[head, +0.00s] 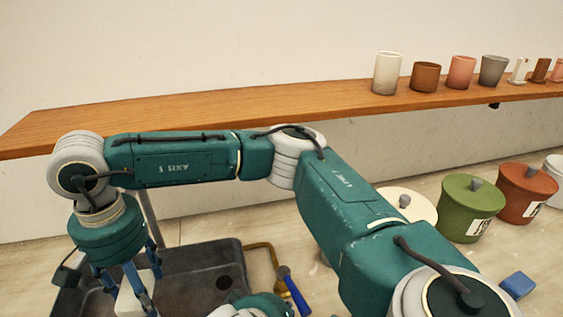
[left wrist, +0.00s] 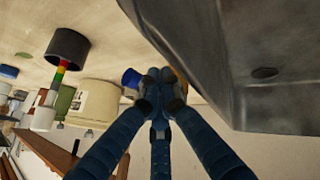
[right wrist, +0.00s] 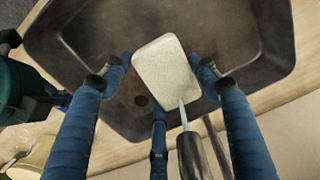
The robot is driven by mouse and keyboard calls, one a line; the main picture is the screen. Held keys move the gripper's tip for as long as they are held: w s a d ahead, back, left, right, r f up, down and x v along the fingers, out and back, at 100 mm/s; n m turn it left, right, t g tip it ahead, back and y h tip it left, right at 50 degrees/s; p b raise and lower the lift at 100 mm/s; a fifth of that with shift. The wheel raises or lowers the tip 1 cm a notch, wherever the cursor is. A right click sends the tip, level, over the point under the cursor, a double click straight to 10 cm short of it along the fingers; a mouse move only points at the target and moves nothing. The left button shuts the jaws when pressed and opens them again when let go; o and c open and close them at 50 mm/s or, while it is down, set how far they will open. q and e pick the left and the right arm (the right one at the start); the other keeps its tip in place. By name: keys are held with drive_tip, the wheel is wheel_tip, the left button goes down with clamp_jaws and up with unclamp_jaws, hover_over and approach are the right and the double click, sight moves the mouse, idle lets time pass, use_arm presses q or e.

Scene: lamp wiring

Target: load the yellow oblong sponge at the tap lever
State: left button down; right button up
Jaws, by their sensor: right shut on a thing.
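A pale cream oblong block (right wrist: 165,70), the only sponge-like piece at the tap, sits between the fingers of my right gripper (right wrist: 163,72), which is shut on it above the sink. In the head view the block (head: 130,298) looks off-white, partly behind the fingers. A thin metal rod (right wrist: 183,112) from a dark metal cylinder (right wrist: 191,155) reaches the block's lower edge; I cannot tell whether they touch. My left gripper (left wrist: 160,78) has its fingertips together beside the sink, near a blue piece (left wrist: 132,78). Its fingertips are out of the head view.
The dark sink (head: 190,262) lies below my right gripper. A brass pipe (head: 266,246) and blue-handled tool (head: 293,290) lie right of it. Green (head: 470,208) and red-brown (head: 525,192) lidded pots stand farther right. The wooden shelf (head: 200,107) holds several cups.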

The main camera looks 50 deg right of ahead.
use_arm(q)
drive_tip(key=shift+s+d+r, duration=0.1)
drive_tip(key=shift+s+d, duration=0.2)
drive_tip(key=shift+d, duration=0.1)
drive_tip(key=shift+s+d, duration=0.1)
drive_tip(key=shift+d, duration=0.1)
drive_tip(key=v, duration=1)
drive_tip(key=shift+s, duration=0.3)
drive_tip(key=shift+d, duration=0.15)
use_arm(e)
drive_tip(key=shift+s, duration=0.1)
idle(0.4)
